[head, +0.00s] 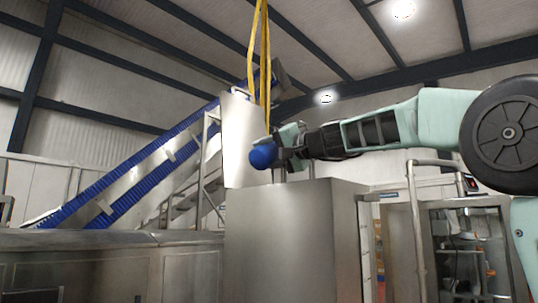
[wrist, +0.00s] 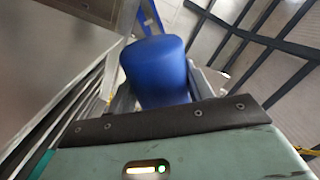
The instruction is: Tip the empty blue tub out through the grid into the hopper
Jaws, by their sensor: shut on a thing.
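The blue tub (head: 263,156) is in my gripper (head: 284,148), above the near top edge of a steel housing (head: 290,230) in the head view. Its smooth rounded side faces left, and it looks tilted. In the wrist view the tub (wrist: 158,70) fills the space between the fingers of my gripper (wrist: 163,92), which is shut on it. Its mouth and inside are hidden in both views. No grid shows; the housing top is seen from below, so I cannot tell what opening lies under the tub.
An upright steel panel (head: 239,135) stands just behind and left of the tub. Yellow straps (head: 262,60) hang close above it. A blue inclined conveyor (head: 130,170) rises from the left. A bent steel pipe (head: 415,205) stands on the right below my arm.

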